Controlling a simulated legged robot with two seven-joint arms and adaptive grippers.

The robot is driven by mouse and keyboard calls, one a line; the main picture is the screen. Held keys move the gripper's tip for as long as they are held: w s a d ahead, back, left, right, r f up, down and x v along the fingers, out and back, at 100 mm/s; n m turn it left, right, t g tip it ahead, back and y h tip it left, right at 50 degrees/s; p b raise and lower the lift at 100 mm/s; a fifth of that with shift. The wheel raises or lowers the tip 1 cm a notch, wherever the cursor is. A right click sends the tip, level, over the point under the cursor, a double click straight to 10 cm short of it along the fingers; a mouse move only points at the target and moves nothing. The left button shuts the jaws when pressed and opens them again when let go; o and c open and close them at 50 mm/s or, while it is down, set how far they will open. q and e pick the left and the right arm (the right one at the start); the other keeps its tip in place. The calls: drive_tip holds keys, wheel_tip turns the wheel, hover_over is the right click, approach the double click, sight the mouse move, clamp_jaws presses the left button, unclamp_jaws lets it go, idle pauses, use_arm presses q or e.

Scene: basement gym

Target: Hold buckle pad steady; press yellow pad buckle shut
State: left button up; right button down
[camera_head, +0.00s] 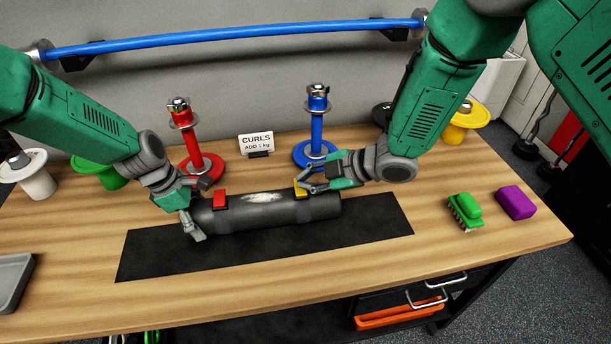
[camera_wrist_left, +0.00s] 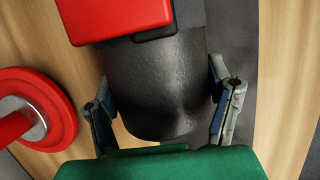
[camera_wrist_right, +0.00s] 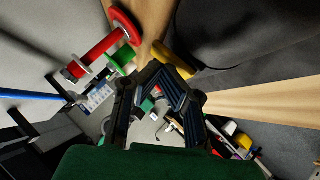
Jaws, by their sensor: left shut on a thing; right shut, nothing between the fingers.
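The dark cylindrical buckle pad (camera_head: 265,211) lies on a black mat (camera_head: 165,251) on the bench, with a whitish worn patch on top. A red buckle (camera_head: 220,201) sits near its left end and a yellow buckle (camera_head: 301,191) near its right end. My left gripper (camera_head: 190,212) is shut around the pad's left end; in the left wrist view its fingers (camera_wrist_left: 165,108) lie on both sides of the pad (camera_wrist_left: 155,85), by the red buckle (camera_wrist_left: 115,18). My right gripper (camera_head: 304,179) is shut and empty beside the yellow buckle; contact is unclear. The yellow buckle (camera_wrist_right: 177,60) shows partly in the right wrist view.
A red post stand (camera_head: 188,130) and a blue post stand (camera_head: 316,130) stand behind the pad, with a CURLS sign (camera_head: 256,143) between them. A green brush (camera_head: 466,211) and purple block (camera_head: 516,203) lie at right. A grey tray (camera_head: 12,280) is at left.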

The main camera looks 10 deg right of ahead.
use_arm(q)
drive_tip(key=shift+s+f, duration=0.1)
drive_tip(key=shift+f, duration=0.05)
use_arm(e)
drive_tip(key=r, duration=0.3)
drive_tip(key=d+r, duration=0.1)
drive_tip(key=r, duration=0.1)
drive_tip(key=d+r, duration=0.6)
drive_tip(key=shift+s+d, duration=0.1)
use_arm(q)
drive_tip(key=o, duration=1.2)
drive_tip(key=shift+o, duration=1.2)
use_arm(e)
drive_tip(key=shift+f, duration=0.1)
